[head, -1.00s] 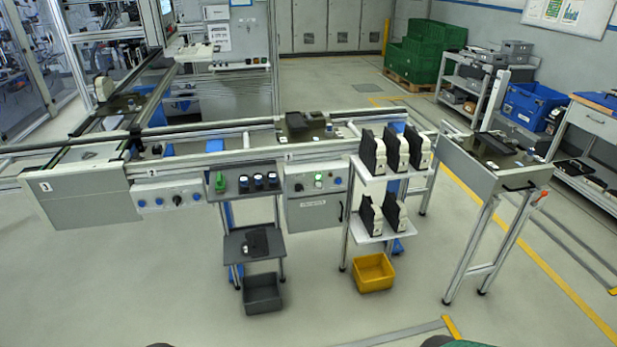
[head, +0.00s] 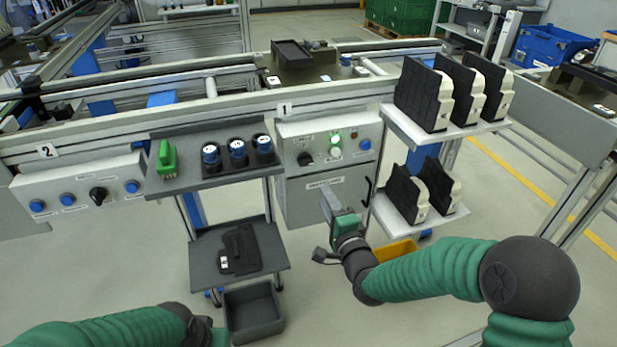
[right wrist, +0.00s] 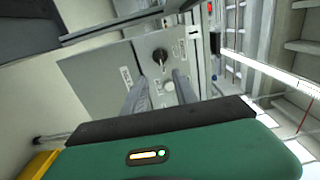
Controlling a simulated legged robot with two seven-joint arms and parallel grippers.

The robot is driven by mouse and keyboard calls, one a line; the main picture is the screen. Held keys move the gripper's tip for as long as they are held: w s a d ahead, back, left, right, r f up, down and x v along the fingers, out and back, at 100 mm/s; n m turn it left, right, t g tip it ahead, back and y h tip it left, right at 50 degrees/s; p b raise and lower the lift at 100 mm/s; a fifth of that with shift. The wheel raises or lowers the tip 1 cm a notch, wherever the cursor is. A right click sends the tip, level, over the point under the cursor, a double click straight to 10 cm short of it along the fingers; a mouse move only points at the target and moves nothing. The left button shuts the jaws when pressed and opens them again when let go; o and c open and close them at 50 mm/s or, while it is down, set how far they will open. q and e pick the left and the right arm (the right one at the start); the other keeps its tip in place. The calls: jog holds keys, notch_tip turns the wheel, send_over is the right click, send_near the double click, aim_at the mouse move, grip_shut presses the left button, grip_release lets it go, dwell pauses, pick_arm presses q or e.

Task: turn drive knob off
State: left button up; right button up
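A black rotary knob (head: 305,158) sits on the grey control panel (head: 290,136) marked 1, left of a green-lit button (head: 336,148) and a blue button (head: 365,144). The knob also shows in the right wrist view (right wrist: 160,56), beyond the fingertips. A second black knob (head: 98,195) is on the panel marked 2. The labels are too small to read, so I cannot tell which is the drive knob. My right gripper (head: 327,203) is below panel 1, its fingers (right wrist: 160,90) apart and empty, pointing toward the panel. My left gripper (head: 215,335) is at the bottom edge, fingers hidden.
A shelf (head: 480,128) with several black-and-white units stands right of the panel. A yellow bin (head: 397,250) is behind my right arm. A small shelf (head: 270,180) holds a green piece and dark cylinders. A grey bin (head: 253,312) is on the floor.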

aim_at(307, 165)
jog(key=b+x, duration=0.3)
jog(key=x, duration=1.1)
jog(key=shift+a+f, duration=0.1)
grip_shut()
